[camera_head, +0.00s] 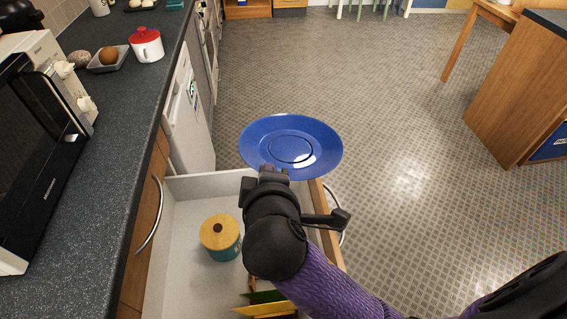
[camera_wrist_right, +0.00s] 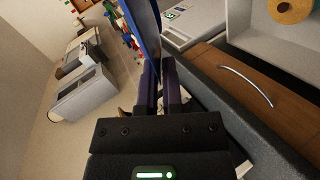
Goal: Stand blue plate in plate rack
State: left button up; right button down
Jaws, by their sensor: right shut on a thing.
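The blue plate (camera_head: 290,140) is held in the air above the far right corner of an open drawer, its face showing as a wide oval. My right gripper (camera_head: 274,172) is shut on the plate's near rim; in the right wrist view the plate (camera_wrist_right: 146,32) shows nearly edge-on between the fingers (camera_wrist_right: 158,90). At the bottom of the head view, yellow and green edges (camera_head: 262,310) stand in the drawer, apparently plates in the rack. My arm hides most of that spot, and the rack itself is hard to make out. My left gripper is not in view.
The open drawer (camera_head: 190,215) has a pale interior. A teal canister with a wooden lid (camera_head: 219,231) stands in it, left of my arm. The dark counter (camera_head: 110,170) on the left carries a microwave (camera_head: 35,150) and a red-lidded pot (camera_head: 147,46). Open floor lies right of the drawer.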

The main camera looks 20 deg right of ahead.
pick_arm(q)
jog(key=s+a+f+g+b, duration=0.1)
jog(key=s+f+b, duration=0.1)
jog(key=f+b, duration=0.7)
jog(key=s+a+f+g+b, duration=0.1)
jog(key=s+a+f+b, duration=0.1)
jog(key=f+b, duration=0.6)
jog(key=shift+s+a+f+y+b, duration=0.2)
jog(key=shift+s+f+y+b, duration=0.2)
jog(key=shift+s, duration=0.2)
pick_arm(e)
notch_tip(320, 180, down, 38)
jog(key=a+n+g+y, duration=0.1)
jog(key=n+g+y, duration=0.1)
jog(key=g+y, duration=0.8)
jog(key=g, duration=0.3)
jog(key=shift+w+a+f+g, duration=0.25)
jog(key=shift+w+a+g, duration=0.05)
jog(key=shift+w, duration=0.1)
jog(key=c, duration=0.7)
grip_release()
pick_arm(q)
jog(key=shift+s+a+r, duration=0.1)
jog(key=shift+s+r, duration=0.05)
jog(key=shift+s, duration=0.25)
